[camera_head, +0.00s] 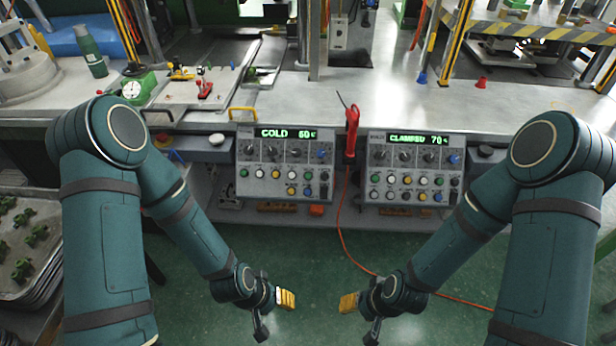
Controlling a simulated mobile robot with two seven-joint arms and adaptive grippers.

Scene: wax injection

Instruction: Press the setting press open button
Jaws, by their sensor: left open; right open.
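Two grey control panels hang on the front of the bench. The left panel (285,184) has a green display reading about "COLD 60", and the right panel (412,188) has one reading roughly "CLAMPED 70". Each has a row of knobs above rows of green, white, yellow, blue and black buttons. The button labels are too small to read, so I cannot tell which is the setting press open button. My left gripper (272,314) is open and empty, below the left panel. My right gripper (360,317) is open and empty, below and left of the right panel. Neither touches a panel.
A red-handled tool (352,132) with a red cable hangs between the panels. A metal bench (380,110) lies above them, with a green bottle (90,50) and a dial gauge (133,88) at the left. A tray of green parts (45,222) stands at the left edge.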

